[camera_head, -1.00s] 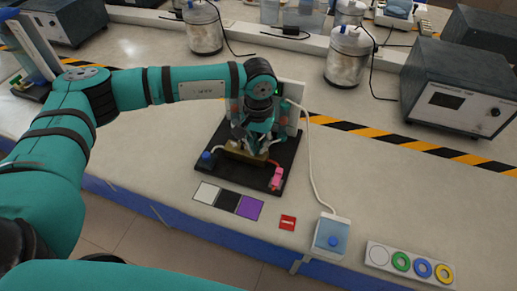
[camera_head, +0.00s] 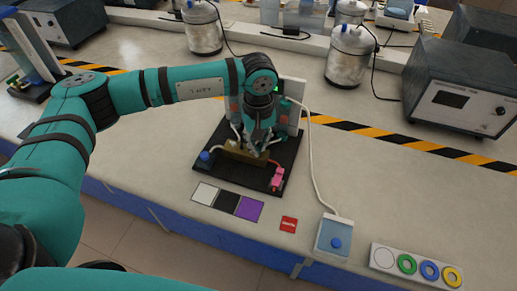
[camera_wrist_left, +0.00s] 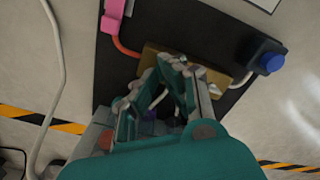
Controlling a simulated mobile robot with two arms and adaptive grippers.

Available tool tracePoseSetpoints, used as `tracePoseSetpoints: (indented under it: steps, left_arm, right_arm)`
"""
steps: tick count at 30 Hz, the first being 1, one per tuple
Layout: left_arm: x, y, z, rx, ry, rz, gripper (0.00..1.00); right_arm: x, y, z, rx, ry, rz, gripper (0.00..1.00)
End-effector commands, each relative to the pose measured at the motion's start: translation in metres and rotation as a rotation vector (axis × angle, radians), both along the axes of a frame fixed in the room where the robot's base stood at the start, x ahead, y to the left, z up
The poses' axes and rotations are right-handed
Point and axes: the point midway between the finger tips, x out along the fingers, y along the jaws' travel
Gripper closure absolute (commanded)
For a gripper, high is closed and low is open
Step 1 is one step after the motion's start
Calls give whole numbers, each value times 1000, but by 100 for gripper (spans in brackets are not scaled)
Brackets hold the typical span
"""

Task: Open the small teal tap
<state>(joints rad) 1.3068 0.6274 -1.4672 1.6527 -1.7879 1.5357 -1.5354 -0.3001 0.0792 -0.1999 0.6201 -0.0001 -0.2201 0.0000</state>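My left gripper (camera_head: 258,147) points down over a brass block (camera_head: 236,153) on a black board (camera_head: 215,172). In the left wrist view its fingers (camera_wrist_left: 173,66) converge close together at the tips, in front of the brass block (camera_wrist_left: 153,58). I cannot make out the small teal tap apart from my teal gripper; it may be hidden by the fingers. Whether the fingers hold anything does not show. A blue-capped fitting (camera_head: 205,157) sits at the board's left, and a pink fitting (camera_head: 277,177) at its right. My right gripper is not in view.
A pale upright panel (camera_head: 294,104) stands behind the board. A white cable runs to a blue-buttoned box (camera_head: 333,236). White, black and purple squares (camera_head: 227,202), a red label (camera_head: 289,224) and a ring strip (camera_head: 416,266) lie in front. The bench left of the board is clear.

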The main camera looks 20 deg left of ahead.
Motion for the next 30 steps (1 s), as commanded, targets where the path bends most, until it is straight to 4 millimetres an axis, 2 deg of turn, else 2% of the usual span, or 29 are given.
tracePoseSetpoints:
  steps: [5, 8, 10, 13, 23, 29, 30]
  left_arm:
    - [0, 0, -4, -1, 0, 245, 100]
    - [0, 0, -3, -2, 0, 418, 96]
    - [0, -1, -2, -2, 0, 509, 100]
    - [0, -1, 0, -2, 0, 580, 100]
    - [0, 0, -1, -1, 1, 616, 100]
    - [0, 0, -3, -1, 1, 924, 100]
    - [0, 0, -1, 0, 1, 910, 90]
  right_arm:
    - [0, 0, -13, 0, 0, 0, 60]
    - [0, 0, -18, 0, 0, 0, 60]
    - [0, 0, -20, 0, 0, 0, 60]
    - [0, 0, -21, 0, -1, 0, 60]
    - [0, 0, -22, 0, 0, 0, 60]
    - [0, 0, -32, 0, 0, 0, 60]
    - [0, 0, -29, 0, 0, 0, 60]
